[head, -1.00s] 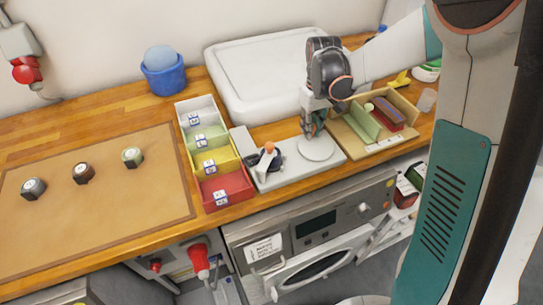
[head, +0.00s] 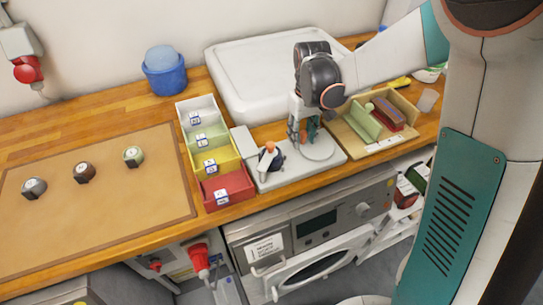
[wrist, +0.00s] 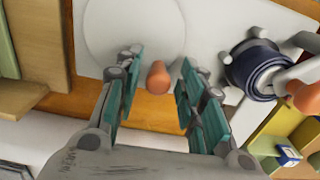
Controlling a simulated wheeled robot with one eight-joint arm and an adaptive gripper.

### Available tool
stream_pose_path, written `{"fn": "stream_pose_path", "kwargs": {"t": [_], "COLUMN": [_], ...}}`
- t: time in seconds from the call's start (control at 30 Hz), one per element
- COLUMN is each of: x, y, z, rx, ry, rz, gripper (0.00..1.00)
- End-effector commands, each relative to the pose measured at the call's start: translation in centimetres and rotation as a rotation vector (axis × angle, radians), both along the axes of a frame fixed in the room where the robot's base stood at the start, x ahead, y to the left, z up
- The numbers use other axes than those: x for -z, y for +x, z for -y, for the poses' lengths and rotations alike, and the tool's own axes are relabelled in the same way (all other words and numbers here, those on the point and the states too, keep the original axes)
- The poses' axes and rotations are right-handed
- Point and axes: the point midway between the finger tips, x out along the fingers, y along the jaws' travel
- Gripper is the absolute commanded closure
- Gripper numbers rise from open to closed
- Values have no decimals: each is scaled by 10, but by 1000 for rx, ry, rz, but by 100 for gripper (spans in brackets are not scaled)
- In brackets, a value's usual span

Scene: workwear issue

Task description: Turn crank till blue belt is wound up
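The crank's white arm (head: 265,162) with its orange knob (head: 269,147) stands at the left of the grey winder base (head: 290,175) in the head view. The knob also shows at the right of the wrist view (wrist: 306,96). The dark blue belt (wrist: 262,70) is a roll beside the crank, with layers round a grey hub; I cannot see a loose end. My gripper (head: 302,138) is over the base, right of the crank and apart from it. In the wrist view its teal fingers are open, with an orange-brown rounded peg (wrist: 158,78) showing between them; contact is not visible.
A round pale disc (head: 317,147) lies on the base's right part. Coloured bins (head: 228,188) stand left of the winder, and a wooden tray (head: 352,138) with dividers stands right. A white lidded box (head: 260,75) is behind. The brown mat (head: 110,215) holds several small rolls.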

Motion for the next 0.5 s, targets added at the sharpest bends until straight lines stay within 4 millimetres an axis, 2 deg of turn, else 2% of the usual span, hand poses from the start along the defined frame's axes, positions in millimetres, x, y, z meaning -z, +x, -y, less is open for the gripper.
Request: {"fn": "stream_pose_path", "kwargs": {"t": [0.27,0.5], "x": [-1,-20], "y": [0,0], "z": [1,1], "rx": [1,1], "ry": [-1,-1], "rz": [0,0], "gripper": [63,63]}}
